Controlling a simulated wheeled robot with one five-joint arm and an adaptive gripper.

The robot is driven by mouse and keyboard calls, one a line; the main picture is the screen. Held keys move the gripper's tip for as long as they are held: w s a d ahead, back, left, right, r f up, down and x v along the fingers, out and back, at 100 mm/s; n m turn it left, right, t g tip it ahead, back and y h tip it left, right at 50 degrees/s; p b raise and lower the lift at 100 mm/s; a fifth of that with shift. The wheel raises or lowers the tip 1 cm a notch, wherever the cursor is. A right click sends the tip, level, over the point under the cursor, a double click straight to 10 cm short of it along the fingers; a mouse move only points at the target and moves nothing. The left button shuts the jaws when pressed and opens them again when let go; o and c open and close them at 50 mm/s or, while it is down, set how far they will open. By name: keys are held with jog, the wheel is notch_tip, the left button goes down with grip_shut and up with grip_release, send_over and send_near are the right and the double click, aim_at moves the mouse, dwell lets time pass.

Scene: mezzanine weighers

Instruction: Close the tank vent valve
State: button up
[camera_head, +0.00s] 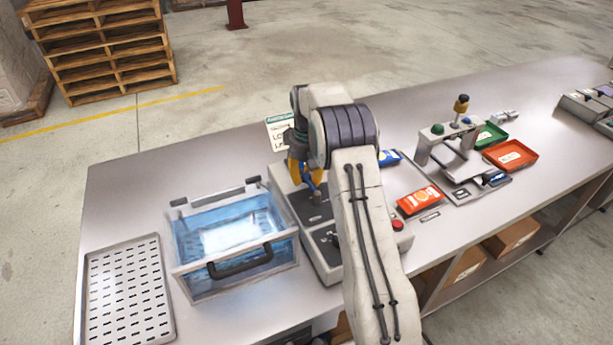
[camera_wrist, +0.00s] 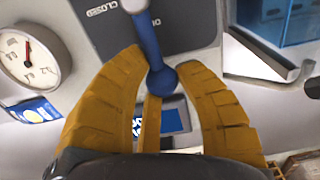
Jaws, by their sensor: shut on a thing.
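The valve lever is blue with a round knob (camera_wrist: 162,80); in the wrist view its arm runs up across a dark plate (camera_wrist: 195,25) with the word CLOSED, seen upside down, left of the lever. My gripper (camera_wrist: 165,88) has its yellow fingers around the knob end and is shut on it. In the head view my gripper (camera_head: 300,174) is over the grey console (camera_head: 310,205), at the blue lever (camera_head: 313,179). My arm hides part of the console. The clear tank (camera_head: 190,283) of blue water stands just left of it.
A round dial gauge (camera_wrist: 28,60) shows at the left of the wrist view. A perforated tray (camera_head: 128,290) lies left of the tank. Right of my arm are an orange packet (camera_head: 418,200), a small stand (camera_head: 450,155), a green tray (camera_head: 490,135) and a red tray (camera_head: 510,154).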

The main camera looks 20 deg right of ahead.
grip_shut()
